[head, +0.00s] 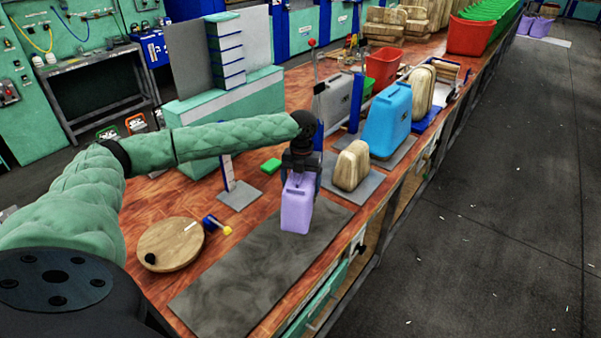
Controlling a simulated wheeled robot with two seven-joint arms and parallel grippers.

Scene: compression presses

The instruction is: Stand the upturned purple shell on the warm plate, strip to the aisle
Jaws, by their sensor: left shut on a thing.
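The purple shell (296,211) hangs or stands below my left gripper (300,180), which is shut on its upper end. The shell looks about upright, with its broad face toward me. Its lower end is over the far part of a long mottled grey plate (240,279), which I take for the warm plate. I cannot tell whether the shell touches the plate. No strip can be made out on the shell; its far side and gripped top are hidden. My right gripper is out of view.
A round wooden board (165,248) lies left of the plate, beside a yellow-and-blue tool (218,225). A wooden block (351,166) and a blue shell (388,120) stand on grey mats beyond. The table's edge and open aisle floor (490,210) are to the right.

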